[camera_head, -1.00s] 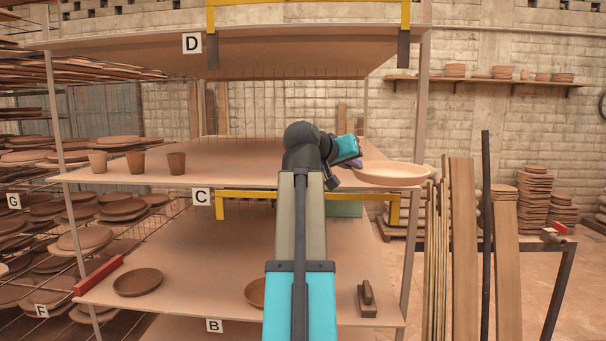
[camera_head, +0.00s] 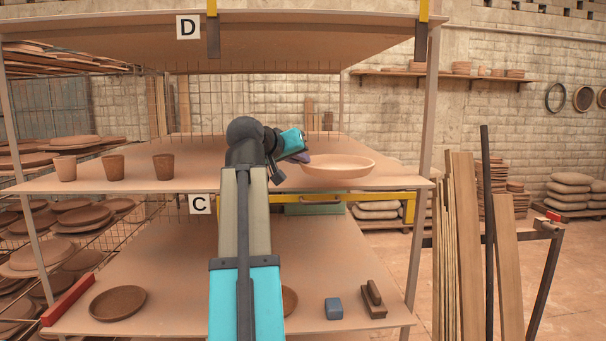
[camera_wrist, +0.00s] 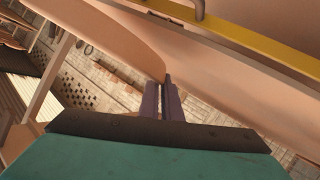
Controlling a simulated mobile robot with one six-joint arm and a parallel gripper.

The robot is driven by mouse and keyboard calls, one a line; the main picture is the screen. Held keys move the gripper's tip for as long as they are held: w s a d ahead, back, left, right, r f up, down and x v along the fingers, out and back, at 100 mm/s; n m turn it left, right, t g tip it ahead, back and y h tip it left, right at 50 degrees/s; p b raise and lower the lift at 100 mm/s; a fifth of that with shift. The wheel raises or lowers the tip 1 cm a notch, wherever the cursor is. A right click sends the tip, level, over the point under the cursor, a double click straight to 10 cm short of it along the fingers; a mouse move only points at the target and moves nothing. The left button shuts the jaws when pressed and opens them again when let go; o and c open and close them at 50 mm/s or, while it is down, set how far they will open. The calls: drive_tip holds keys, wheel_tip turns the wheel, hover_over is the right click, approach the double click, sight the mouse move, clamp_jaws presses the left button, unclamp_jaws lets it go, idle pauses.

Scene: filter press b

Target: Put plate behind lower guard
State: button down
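A wide, shallow clay plate (camera_head: 340,168) is held by its left rim, roughly level, in front of or over the middle shelf; its exact depth is unclear. My gripper (camera_head: 304,158) is shut on that rim. In the wrist view, the purple fingers (camera_wrist: 166,84) pinch the edge of the plate (camera_wrist: 125,35). An upper yellow guard (camera_head: 423,12) shows at the top. A yellow bar (camera_wrist: 255,42) crosses the wrist view; which guard it is, I cannot tell.
Several clay cups (camera_head: 112,166) stand on the middle shelf (camera_head: 230,177) at left. The lower shelf holds a brown plate (camera_head: 118,302), another mostly behind my arm, a blue block (camera_head: 333,308) and a wooden tool (camera_head: 374,299). Upright boards (camera_head: 466,250) lean at right.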

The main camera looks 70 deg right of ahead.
drive_tip(key=shift+w+r, duration=0.1)
drive_tip(key=shift+w, duration=0.1)
idle(0.3)
drive_tip(key=shift+w+d, duration=0.2)
drive_tip(key=shift+d, duration=0.3)
drive_tip(key=p, duration=0.4)
hover_over(294, 174)
drive_tip(key=shift+s+a+f, duration=0.25)
drive_tip(key=shift+a+f, duration=0.15)
drive_tip(key=shift+f, duration=0.3)
drive_tip(key=shift+w+d, duration=0.1)
drive_tip(key=shift+d, duration=0.05)
drive_tip(key=shift+w+d, duration=0.2)
drive_tip(key=shift+d, duration=0.25)
drive_tip(key=shift+f+p, duration=0.75)
drive_tip(key=shift+f, duration=1.05)
drive_tip(key=shift+f, duration=0.1)
